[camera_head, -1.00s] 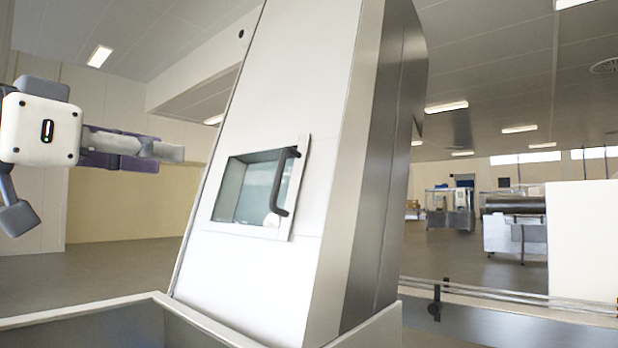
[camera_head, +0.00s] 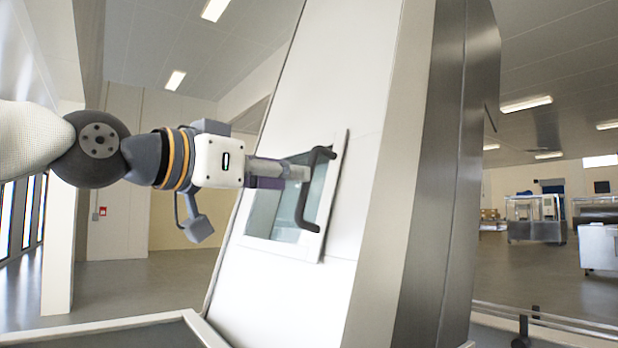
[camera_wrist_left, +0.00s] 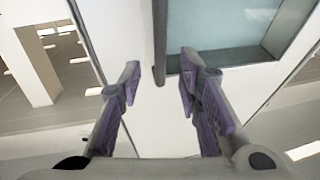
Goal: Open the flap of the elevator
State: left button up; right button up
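The elevator (camera_head: 355,200) is a tall, pale metal housing that looks tilted in the head view. Its flap (camera_head: 288,238) has a glass window and a dark curved handle (camera_head: 302,205) along its right side. The flap looks closed. My left gripper (camera_head: 300,173) is in front of the window, with its fingertips close to the handle's upper part. In the left wrist view, my left gripper (camera_wrist_left: 158,82) is open, with purple-padded fingers apart. The handle (camera_wrist_left: 160,45) appears in the gap between them; contact cannot be told. My right gripper is not in view.
A grey-rimmed tray or bin edge (camera_head: 110,325) runs along the bottom left, in front of the elevator. A low rail (camera_head: 560,320) is at the lower right. Machines (camera_head: 535,220) stand far behind on the right. The floor on the left is open.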

aim_at(308, 193)
pick_arm(q)
jog(key=x, duration=0.5)
jog(key=shift+w+d, duration=0.2)
grip_shut()
